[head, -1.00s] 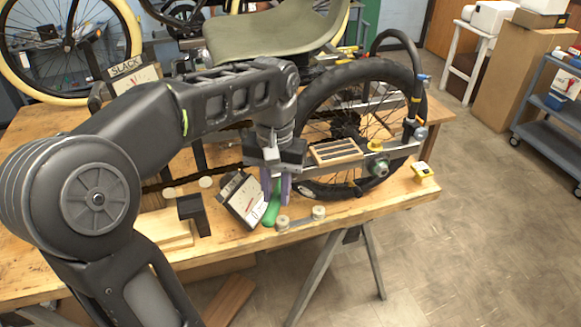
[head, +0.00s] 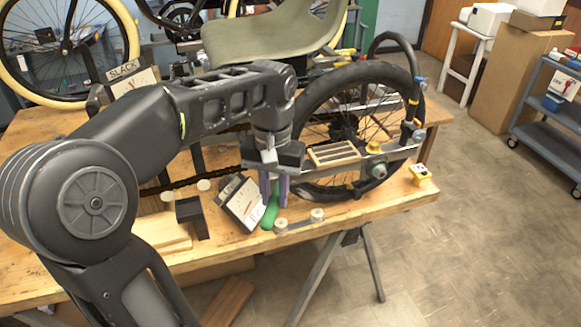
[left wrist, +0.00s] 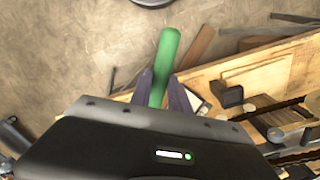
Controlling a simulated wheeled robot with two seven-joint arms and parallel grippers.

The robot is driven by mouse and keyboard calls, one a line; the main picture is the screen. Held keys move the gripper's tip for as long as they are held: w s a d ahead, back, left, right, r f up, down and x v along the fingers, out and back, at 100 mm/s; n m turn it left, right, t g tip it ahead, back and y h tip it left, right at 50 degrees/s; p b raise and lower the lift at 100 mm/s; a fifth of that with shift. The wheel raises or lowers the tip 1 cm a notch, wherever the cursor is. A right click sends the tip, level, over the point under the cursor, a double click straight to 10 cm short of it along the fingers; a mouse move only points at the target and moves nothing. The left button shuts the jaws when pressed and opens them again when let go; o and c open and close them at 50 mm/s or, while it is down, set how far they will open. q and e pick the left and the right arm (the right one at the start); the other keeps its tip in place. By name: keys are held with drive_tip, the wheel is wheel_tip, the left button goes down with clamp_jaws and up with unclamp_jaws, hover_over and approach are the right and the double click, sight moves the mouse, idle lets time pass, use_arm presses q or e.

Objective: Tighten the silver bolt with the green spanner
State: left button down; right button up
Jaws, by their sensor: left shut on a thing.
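My left gripper (head: 274,191) is shut on the green spanner (head: 270,212), with its purple-grey fingers pointing down near the table's front edge. In the left wrist view, the spanner's green handle (left wrist: 168,50) sticks out beyond the left gripper (left wrist: 160,88). The spanner's jaw end is hidden. A round silver-grey bolt head (head: 377,170) shows on the frame's bar beside the wheel, right of my left gripper and apart from it. I cannot tell for sure that it is the task's silver bolt. My right gripper is not in view.
The black-tyred wheel (head: 360,105) and a wooden slatted block (head: 334,153) stand right of the gripper. A tilted dial box (head: 243,203) is close to its left. A strip with two round pegs (head: 299,222) lies in front. A yellow device (head: 421,172) sits at the right corner.

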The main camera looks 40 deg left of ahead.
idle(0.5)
use_arm(q)
drive_tip(key=shift+s+a+m, duration=0.25)
drive_tip(key=shift+a+m, duration=0.6)
drive_tip(key=shift+a, duration=0.15)
drive_tip(key=shift+s+a+m, duration=0.25)
drive_tip(key=shift+a+m, duration=0.6)
drive_tip(key=shift+a, duration=0.15)
drive_tip(key=shift+a, duration=0.15)
drive_tip(key=w+a+m, duration=0.1)
drive_tip(key=a+m, duration=0.4)
drive_tip(key=a, duration=0.1)
drive_tip(key=shift+a+m, duration=0.2)
drive_tip(key=shift+m, duration=0.1)
idle(0.4)
drive_tip(key=shift+d+r, duration=0.1)
drive_tip(key=shift+d, duration=0.1)
